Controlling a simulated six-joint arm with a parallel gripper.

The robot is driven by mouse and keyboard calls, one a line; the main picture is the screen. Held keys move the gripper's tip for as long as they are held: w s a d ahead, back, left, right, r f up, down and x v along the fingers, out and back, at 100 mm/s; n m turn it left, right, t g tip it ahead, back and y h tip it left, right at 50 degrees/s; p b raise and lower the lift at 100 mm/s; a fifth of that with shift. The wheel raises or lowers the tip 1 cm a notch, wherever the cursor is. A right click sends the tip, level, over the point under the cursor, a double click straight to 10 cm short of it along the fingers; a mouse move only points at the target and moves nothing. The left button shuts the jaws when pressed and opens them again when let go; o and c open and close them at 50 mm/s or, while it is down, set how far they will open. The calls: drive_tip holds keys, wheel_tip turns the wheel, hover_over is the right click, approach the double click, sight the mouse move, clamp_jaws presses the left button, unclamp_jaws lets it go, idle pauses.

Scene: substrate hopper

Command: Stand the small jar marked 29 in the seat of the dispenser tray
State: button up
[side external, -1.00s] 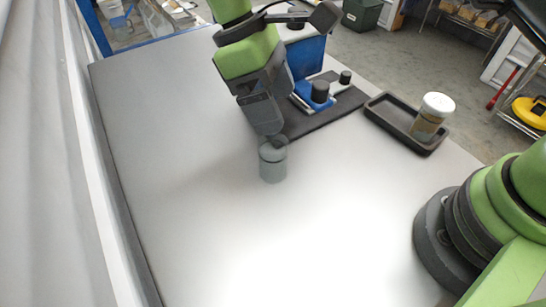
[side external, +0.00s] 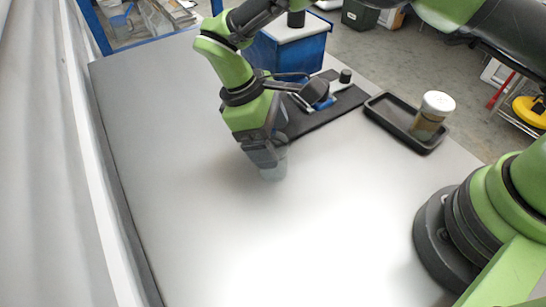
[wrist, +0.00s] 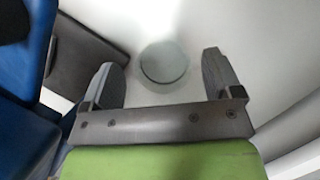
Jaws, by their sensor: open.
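A grey-green translucent jar (side external: 273,173) stands on the pale table in the side view; no number on it is legible. It also shows as a round shape in the wrist view (wrist: 164,62). My gripper (side external: 266,153) points down over the jar and hides its upper part. In the wrist view my open fingers (wrist: 160,75) lie to either side of the jar, with space on both sides. The blue dispenser (side external: 290,52) with a pale top stands behind on a dark mat (side external: 315,119). My arm partly covers its low front part, so the seat is not clear.
A black tray (side external: 384,118) at the right holds a white-lidded jar (side external: 432,113) with brown contents. A small dark-capped item (side external: 345,76) stands by the dispenser. The table's left and front areas are clear.

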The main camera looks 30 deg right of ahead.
sight(277, 150)
drive_tip(key=x, duration=0.3)
drive_tip(key=shift+s+f, duration=0.15)
drive_tip(key=shift+a, duration=0.1)
drive_tip(key=c, duration=1.1)
drive_tip(key=shift+c, duration=0.2)
